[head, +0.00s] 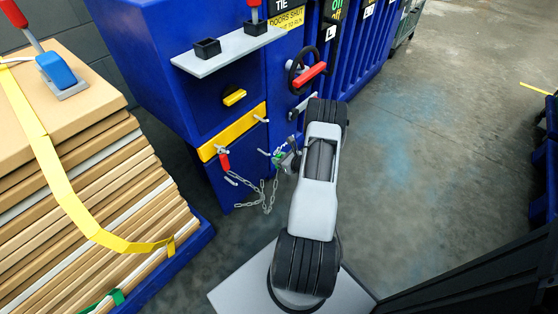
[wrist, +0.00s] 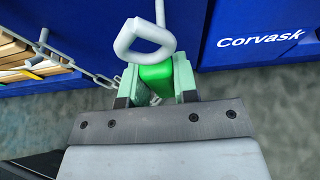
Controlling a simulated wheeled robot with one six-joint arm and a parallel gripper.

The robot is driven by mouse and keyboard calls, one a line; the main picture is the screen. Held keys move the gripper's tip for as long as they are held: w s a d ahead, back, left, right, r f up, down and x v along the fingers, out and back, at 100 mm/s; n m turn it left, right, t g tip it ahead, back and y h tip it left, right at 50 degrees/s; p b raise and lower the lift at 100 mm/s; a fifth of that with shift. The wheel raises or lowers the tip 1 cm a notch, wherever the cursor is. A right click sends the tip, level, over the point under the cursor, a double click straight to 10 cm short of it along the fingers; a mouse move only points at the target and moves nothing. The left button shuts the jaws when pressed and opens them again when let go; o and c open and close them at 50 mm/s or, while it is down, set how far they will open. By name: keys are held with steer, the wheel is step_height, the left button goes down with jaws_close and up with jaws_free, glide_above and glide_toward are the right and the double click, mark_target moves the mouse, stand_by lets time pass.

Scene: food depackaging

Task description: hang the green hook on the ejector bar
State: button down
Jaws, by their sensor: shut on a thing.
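The green hook (wrist: 155,77) is clamped between the pale green fingers of my gripper (wrist: 159,88) in the wrist view. In the head view my gripper (head: 284,157) is low at the front of the blue machine, with a small bit of green at its tip. A bent grey metal loop (wrist: 126,40) stands just above the green part; I cannot tell whether it belongs to the hook or to a peg. A chain (wrist: 88,73) runs left from near the fingers. The yellow bar (head: 238,131), possibly the ejector bar, is on the machine, up and left of my gripper.
The blue machine (head: 180,70) carries a grey shelf (head: 225,52), a red-handled wheel (head: 310,75) and a red-handled hook (head: 224,162). Slack chain (head: 268,204) hangs below my gripper. Strapped cardboard (head: 90,170) stands at left. Floor (head: 430,130) at right is clear.

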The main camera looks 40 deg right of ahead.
step_height(320, 180, up, 14)
steer(key=p, duration=0.8)
steer(key=shift+f+p, duration=0.2)
steer(key=shift+p, duration=0.2)
stand_by(0.9)
steer(key=shift+w+a+b, duration=0.2)
steer(key=shift+w+b, duration=0.3)
steer(key=shift+w, duration=0.55)
steer(key=shift+w+a+b, duration=0.2)
steer(key=shift+w+b, duration=0.3)
steer(key=shift+w, duration=0.55)
steer(key=shift+w+f, duration=0.1)
steer(key=shift+b+x, duration=0.95)
steer(key=shift+x, duration=0.2)
steer(key=shift+w+f, duration=0.15)
steer(key=shift+w, duration=0.1)
steer(key=shift+w+a+b, duration=0.2)
steer(key=shift+w+b, duration=0.25)
steer(key=shift+w, duration=0.35)
